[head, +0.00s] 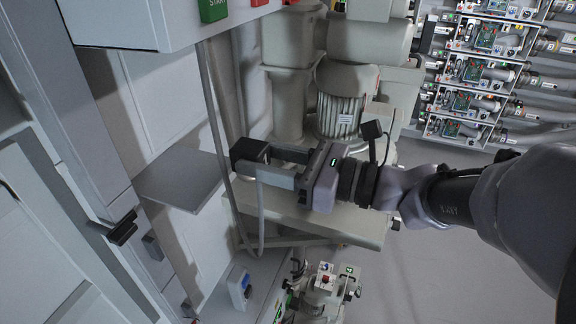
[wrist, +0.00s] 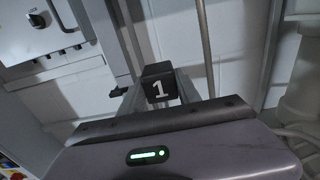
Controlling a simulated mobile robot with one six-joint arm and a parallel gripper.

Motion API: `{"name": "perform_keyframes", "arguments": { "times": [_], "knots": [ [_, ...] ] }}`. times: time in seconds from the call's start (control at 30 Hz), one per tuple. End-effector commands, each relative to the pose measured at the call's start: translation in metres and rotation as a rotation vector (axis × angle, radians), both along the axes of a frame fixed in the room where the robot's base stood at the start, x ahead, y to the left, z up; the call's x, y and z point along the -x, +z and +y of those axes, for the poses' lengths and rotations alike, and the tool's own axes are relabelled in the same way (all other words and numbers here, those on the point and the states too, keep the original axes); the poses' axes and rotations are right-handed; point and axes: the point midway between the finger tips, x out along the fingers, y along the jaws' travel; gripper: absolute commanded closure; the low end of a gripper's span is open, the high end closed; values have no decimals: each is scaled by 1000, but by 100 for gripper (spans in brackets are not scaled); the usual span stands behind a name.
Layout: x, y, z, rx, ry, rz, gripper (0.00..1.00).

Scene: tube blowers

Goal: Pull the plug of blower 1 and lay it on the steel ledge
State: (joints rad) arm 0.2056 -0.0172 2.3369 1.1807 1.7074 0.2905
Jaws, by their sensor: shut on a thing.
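The black plug (head: 246,151) is between the fingers of my gripper (head: 262,168), which is shut on it. In the wrist view the plug (wrist: 159,84) shows a white "1" and stands between the fingertips. A grey cable (head: 261,225) hangs below the plug and loops downward. The plug is held in the air, to the right of a flat grey ledge (head: 178,184) on the wall, and appears apart from it. The ledge cannot be made out clearly in the wrist view. The blower's motor (head: 340,105) stands behind my gripper.
A grey control box (head: 125,22) with a green START button (head: 213,8) overhangs at the upper left. A black handle (head: 120,229) juts out below the ledge. A pale bench (head: 335,226) lies under my gripper. Circuit panels (head: 478,75) are at the upper right.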

Motion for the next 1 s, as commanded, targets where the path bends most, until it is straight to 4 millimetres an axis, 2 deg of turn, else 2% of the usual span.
{"name": "perform_keyframes", "arguments": {
  "times": [0.03, 0.2, 0.37, 1.0],
  "knots": [
    [5, 15, 4, -2, 5, -3, 100],
    [11, 27, 11, -6, 12, -1, 100],
    [7, 23, 22, -7, 14, -1, 100],
    [-21, 9, 87, -7, 13, -1, 100]
  ]
}}
